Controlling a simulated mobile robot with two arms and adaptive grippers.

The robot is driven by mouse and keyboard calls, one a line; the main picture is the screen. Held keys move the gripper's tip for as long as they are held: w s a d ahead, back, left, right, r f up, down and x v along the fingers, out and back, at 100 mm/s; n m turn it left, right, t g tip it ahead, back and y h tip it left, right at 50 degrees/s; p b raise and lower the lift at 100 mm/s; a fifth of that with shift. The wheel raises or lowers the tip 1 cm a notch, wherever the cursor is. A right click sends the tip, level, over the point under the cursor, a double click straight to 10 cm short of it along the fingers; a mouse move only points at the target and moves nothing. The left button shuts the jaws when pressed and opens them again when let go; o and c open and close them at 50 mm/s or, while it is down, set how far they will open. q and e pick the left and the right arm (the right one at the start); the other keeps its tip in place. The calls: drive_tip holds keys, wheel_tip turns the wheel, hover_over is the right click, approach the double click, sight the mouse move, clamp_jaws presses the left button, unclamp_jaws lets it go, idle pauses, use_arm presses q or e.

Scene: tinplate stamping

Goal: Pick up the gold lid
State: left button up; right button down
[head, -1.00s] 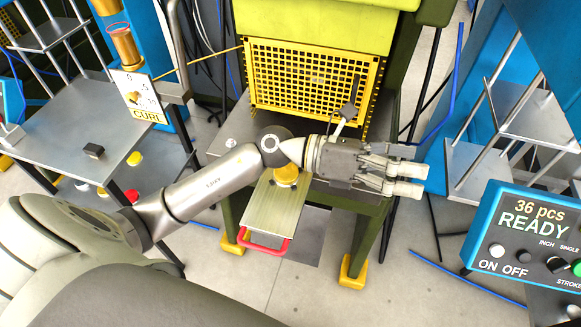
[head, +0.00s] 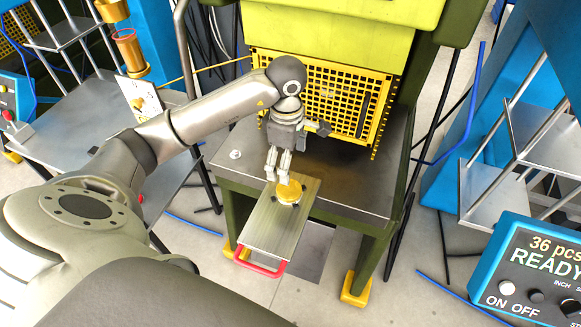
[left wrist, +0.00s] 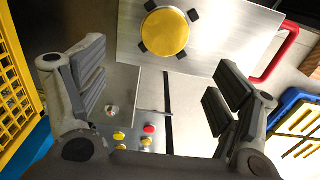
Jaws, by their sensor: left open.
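The gold lid (head: 289,191) is a round disc lying on the metal slide plate (head: 262,226) with a red handle, at the front edge of the press table. In the left wrist view the lid (left wrist: 166,32) lies flat among small dark pads on the plate (left wrist: 225,45). My left gripper (head: 278,170) points down just behind and left of the lid, apart from it. In the left wrist view its fingers (left wrist: 155,90) are spread wide with nothing between them. My right gripper is not in view.
A yellow mesh guard (head: 330,95) stands behind the table. A control box reading 36 pcs READY (head: 535,265) is at the lower right. A grey side table (head: 85,120) is at the left. The press table's right part (head: 365,180) is bare.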

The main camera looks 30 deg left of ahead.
use_arm(q)
hover_over(289, 189)
drive_tip(key=f, duration=0.4)
drive_tip(key=shift+w+a+f+p, duration=0.15)
drive_tip(key=shift+a+f+p, duration=0.05)
drive_tip(key=shift+a+p, duration=0.1)
drive_tip(key=f, duration=0.1)
drive_tip(key=f+p, duration=0.1)
drive_tip(key=f, duration=0.1)
drive_tip(key=f+p, duration=0.1)
drive_tip(key=shift+d+f, duration=0.3)
drive_tip(key=shift+d, duration=0.05)
drive_tip(key=shift+f, duration=0.35)
drive_tip(key=shift+c, duration=0.3)
drive_tip(key=c, duration=0.8)
